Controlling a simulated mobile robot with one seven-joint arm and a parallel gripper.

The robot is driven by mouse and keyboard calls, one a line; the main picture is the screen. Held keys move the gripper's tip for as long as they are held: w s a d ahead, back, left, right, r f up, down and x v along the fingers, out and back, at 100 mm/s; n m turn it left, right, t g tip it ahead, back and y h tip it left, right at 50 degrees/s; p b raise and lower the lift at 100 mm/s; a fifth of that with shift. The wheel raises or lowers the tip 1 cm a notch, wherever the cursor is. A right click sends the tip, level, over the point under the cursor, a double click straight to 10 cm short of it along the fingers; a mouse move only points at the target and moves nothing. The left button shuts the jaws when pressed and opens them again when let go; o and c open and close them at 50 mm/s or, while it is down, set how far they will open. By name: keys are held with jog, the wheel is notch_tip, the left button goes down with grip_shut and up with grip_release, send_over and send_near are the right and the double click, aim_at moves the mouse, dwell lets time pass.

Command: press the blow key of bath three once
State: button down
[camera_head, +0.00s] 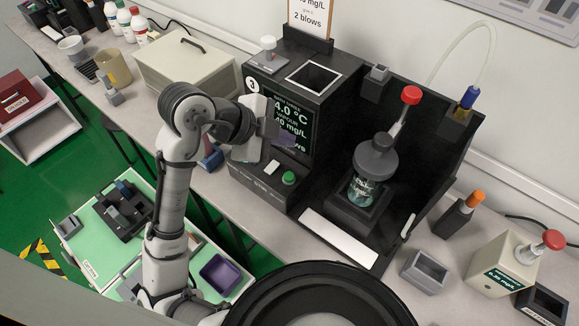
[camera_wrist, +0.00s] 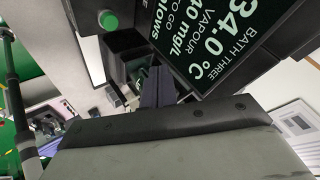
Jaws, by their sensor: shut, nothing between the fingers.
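Bath three (camera_head: 262,86) is a black unit marked 3, with a lit screen that also shows in the wrist view (camera_wrist: 225,45). The screen reads BATH THREE, 34.0 °C, VAPOUR and a mg/L value. A round green key (camera_head: 289,178) sits on its low front ledge and also shows in the wrist view (camera_wrist: 108,20); I cannot read a label by it. My gripper (camera_head: 287,141) is shut and empty in front of the screen, above the green key and apart from it. Its fingers also show in the wrist view (camera_wrist: 156,76).
A sign (camera_head: 309,18) behind reads 2 blows. A beige case (camera_head: 185,66) stands left. A white strip (camera_head: 339,237) lies in front of the vessel.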

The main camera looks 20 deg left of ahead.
jog(key=shift+s+f, duration=0.1)
dwell(0.3)
jog(key=b, duration=0.6)
send_over(284, 178)
notch_tip(284, 178, down, 8)
jog(key=shift+r, duration=0.15)
jog(key=shift+f+b, duration=0.3)
jog(key=shift+f, duration=0.15)
jog(key=shift+f, duration=0.15)
dwell(1.2)
jog(key=shift+f+b, duration=0.35)
jog(key=shift+b, duration=0.35)
jog(key=shift+f+b, duration=0.4)
jog(key=shift+b, duration=0.2)
dwell(0.4)
jog(key=shift+r, duration=0.15)
jog(key=shift+r+p, duration=0.5)
jog(key=shift+r, duration=0.25)
jog(key=shift+r, duration=0.1)
